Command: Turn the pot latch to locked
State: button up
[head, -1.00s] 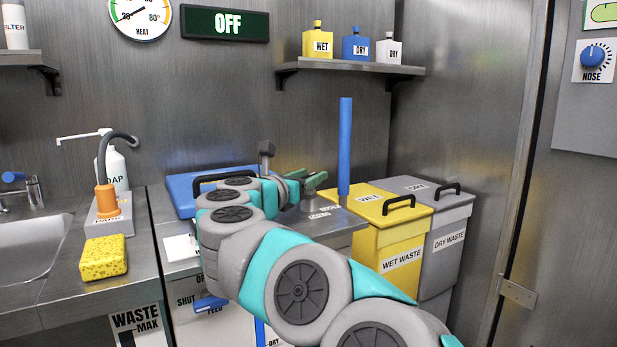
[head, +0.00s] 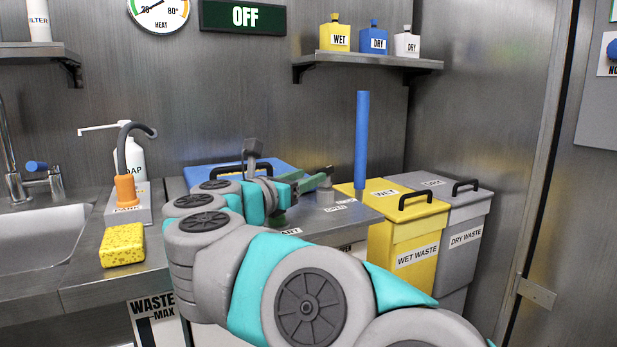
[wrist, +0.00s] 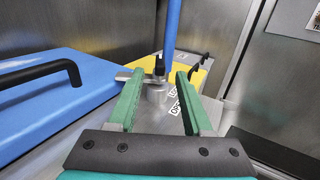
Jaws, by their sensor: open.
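The pot latch (wrist: 157,88) is a short metal post with a flat lever pointing left and a small dark piece on top, in the wrist view. In the head view its grey post (head: 326,195) shows partly, just below the fingers. Labels (wrist: 178,101) lie on the metal top to its right; one seems to read OPEN, but they are small and partly hidden. My gripper (wrist: 160,74) is open, its two green fingers reaching to either side of the latch in the wrist view. I cannot tell whether they touch it. It also shows in the head view (head: 317,175).
A blue lid (wrist: 45,95) with a black handle lies left of the gripper. A tall blue rod (head: 361,140) stands just behind the latch. Yellow (head: 410,232) and grey (head: 468,215) waste bins are at right. A sponge (head: 122,245) and sink (head: 40,240) are at left.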

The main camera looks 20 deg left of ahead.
jog(key=shift+r, duration=0.2)
jog(key=shift+c, duration=1.4)
jog(key=shift+s+d+r+m+g+h+p, duration=0.1)
jog(key=shift+s+r+m+g+h+p, duration=0.2)
jog(key=shift+r+g+h+p, duration=0.55)
jog(key=c, duration=0.3)
jog(key=s+g+p, duration=0.1)
jog(key=s+a+y+p, duration=0.1)
jog(key=shift+s+a+r+g+p, duration=0.1)
jog(key=shift+a+r+g+p, duration=0.15)
jog(key=shift+g+p, duration=0.1)
grip_shut()
jog(key=s+a+g+y+p, duration=0.2)
jog(key=s+a, duration=0.3)
jog(key=x, duration=0.6)
jog(key=p+x, duration=0.1)
jog(key=x, duration=0.2)
jog(key=shift+d, duration=0.4)
jog(key=shift+w+d+f+p, duration=0.1)
jog(key=shift+w+p, duration=0.1)
jog(key=shift+w, duration=0.5)
jog(key=shift+w+d+p, duration=0.1)
jog(key=shift+w+p, duration=0.15)
jog(key=shift+w, duration=0.45)
jog(key=shift+w+d+f+p, duration=0.1)
jog(key=shift+w+d+p, duration=0.1)
jog(key=shift+w, duration=0.5)
